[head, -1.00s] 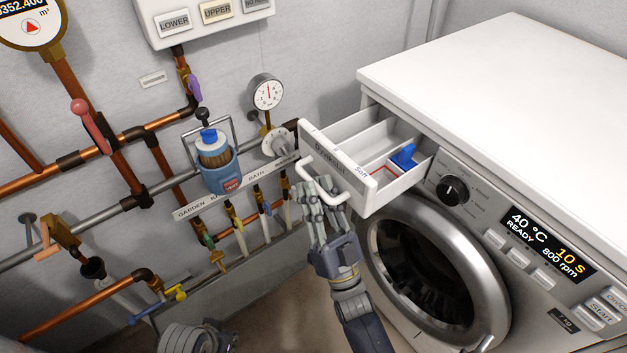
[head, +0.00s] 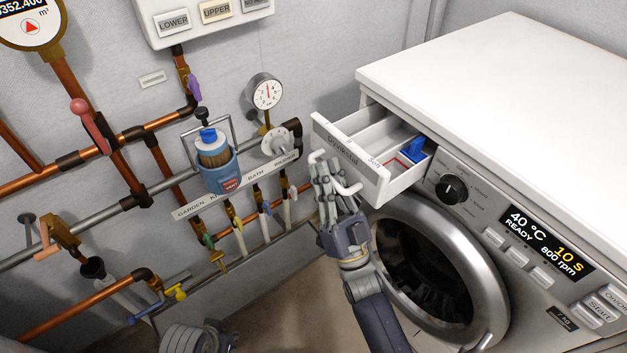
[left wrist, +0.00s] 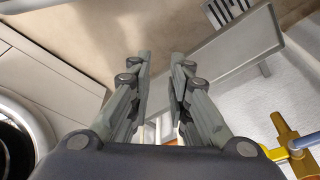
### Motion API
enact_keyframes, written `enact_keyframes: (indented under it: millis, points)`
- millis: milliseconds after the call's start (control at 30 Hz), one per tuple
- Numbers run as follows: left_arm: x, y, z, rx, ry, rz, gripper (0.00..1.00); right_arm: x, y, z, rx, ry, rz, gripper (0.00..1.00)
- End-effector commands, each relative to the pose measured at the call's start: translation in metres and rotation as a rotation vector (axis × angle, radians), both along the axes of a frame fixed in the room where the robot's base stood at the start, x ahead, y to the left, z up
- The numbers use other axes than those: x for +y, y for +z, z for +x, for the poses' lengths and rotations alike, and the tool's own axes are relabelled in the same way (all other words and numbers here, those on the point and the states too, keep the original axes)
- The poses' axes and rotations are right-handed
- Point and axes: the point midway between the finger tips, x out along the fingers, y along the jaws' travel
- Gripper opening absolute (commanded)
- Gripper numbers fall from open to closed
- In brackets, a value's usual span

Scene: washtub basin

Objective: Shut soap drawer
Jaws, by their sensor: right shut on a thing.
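The soap drawer (head: 392,177) of the washing machine is partly pulled out at the machine's upper left front. It has white compartments and a blue insert (head: 412,149). My right gripper (head: 329,182) is at the white bar handle (head: 347,187) on the drawer's front, shut on it. The fingers hide the middle of the handle. My left gripper (left wrist: 160,60) shows in the left wrist view with its fingers apart and nothing between them. In the head view only part of my left arm shows at the bottom edge.
The washing machine (head: 480,70) stands at the right, with its round door (head: 430,270) below the drawer. Copper pipes, valves, a pressure gauge (head: 265,91) and a blue filter holder (head: 218,170) are on the wall at the left. Some floor is free below the drawer.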

Motion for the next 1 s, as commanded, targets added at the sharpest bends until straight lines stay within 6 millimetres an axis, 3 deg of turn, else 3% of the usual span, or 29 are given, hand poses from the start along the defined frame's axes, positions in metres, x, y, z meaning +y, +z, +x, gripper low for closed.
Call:
enact_keyframes:
  millis: [100, 300, 567, 600, 633, 1000]
  points:
    - [0.0, 0.0, -0.001, 0.006, 0.0, 0.001, 0.18, -0.023, -0.001, 0.017, -0.002, -0.001, -0.005, 0.0]
    - [-0.001, 0.017, 0.005, -0.018, 0.002, -0.003, 0.18, -0.04, 0.0, 0.029, 0.001, -0.002, -0.001, 0.0]
    - [0.001, 0.018, 0.003, -0.016, 0.004, -0.001, 0.18, -0.041, 0.0, 0.029, 0.002, -0.002, -0.002, 0.0]
    - [0.001, 0.017, 0.003, -0.014, 0.004, -0.001, 0.18, -0.041, 0.0, 0.029, 0.002, -0.002, -0.002, 0.15]
    - [0.001, 0.016, 0.002, -0.012, 0.004, 0.0, 0.18, -0.041, -0.001, 0.029, 0.002, -0.002, -0.002, 0.2]
    - [0.002, 0.013, -0.001, -0.005, -0.001, 0.002, 0.18, -0.041, -0.002, 0.028, 0.001, -0.002, -0.001, 0.2]
